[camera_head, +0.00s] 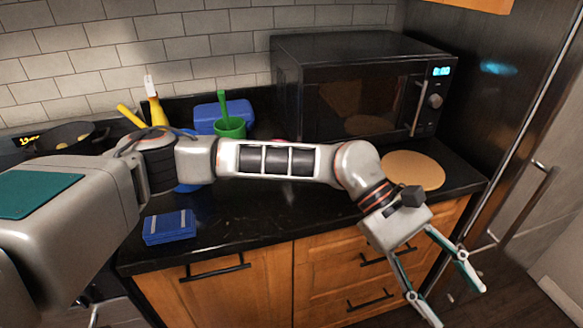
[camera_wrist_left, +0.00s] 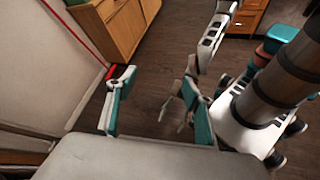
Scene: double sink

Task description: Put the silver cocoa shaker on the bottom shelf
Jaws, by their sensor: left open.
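I do not see a silver cocoa shaker in either view. No bottom shelf can be made out either. My left gripper (camera_head: 459,305) is open and empty, in front of the wooden drawers and below the counter's edge.
A black microwave (camera_head: 352,92) stands on the dark counter (camera_head: 262,214), beside a round tan board (camera_head: 414,170). A green cup (camera_head: 230,127), blue box (camera_head: 169,226) and dark pan (camera_head: 70,137) are leftward. A dark fridge (camera_head: 517,110) is right.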

